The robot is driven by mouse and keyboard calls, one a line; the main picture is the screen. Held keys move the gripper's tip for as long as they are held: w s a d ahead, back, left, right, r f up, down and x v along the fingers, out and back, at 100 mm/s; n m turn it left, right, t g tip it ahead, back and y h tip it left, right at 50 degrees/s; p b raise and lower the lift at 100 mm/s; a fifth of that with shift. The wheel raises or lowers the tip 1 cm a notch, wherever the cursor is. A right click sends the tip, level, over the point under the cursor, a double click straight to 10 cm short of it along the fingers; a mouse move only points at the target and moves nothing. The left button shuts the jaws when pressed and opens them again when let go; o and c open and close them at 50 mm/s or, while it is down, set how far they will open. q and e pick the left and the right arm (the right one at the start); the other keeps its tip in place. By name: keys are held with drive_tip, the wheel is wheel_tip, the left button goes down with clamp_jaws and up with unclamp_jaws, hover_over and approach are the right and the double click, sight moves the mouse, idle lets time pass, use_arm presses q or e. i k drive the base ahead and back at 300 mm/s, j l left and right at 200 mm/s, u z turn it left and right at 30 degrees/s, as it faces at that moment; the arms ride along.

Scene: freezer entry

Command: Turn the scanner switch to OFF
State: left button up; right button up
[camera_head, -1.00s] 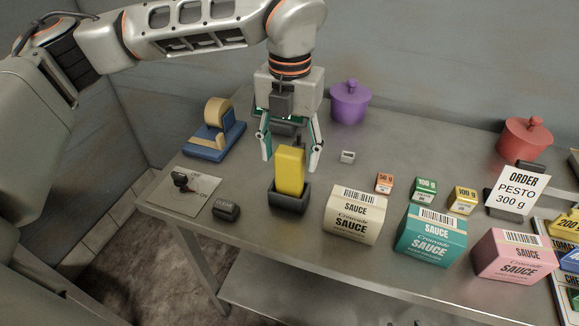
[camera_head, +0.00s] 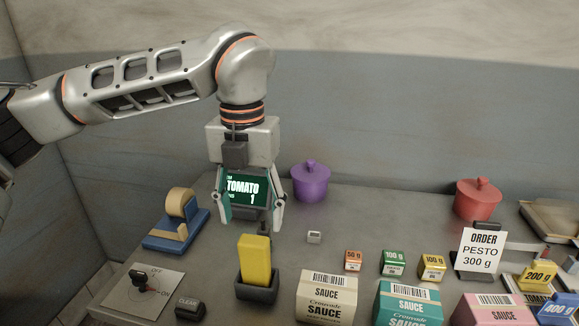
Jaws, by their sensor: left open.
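The scanner switch (camera_head: 139,278) is a small black knob on a pale plate (camera_head: 127,298) at the front left of the table, with OFF and ON labels. I cannot tell clearly which label the knob points to. The yellow scanner (camera_head: 256,262) stands upright in a dark holder (camera_head: 257,291), right of the switch. My left gripper (camera_head: 250,224) is open and empty, above and behind the scanner, well away from the switch. Between its fingers a dark green display (camera_head: 245,188) reads TOMATO 1. My right gripper is not in view.
A dark CLEAR button (camera_head: 190,308) sits between switch and holder. Sauce boxes (camera_head: 327,297), small weight boxes (camera_head: 393,262), a purple pot (camera_head: 311,182) and an order card (camera_head: 481,251) are to the right.

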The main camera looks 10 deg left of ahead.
sight(139, 277)
drive_tip(key=k, duration=1)
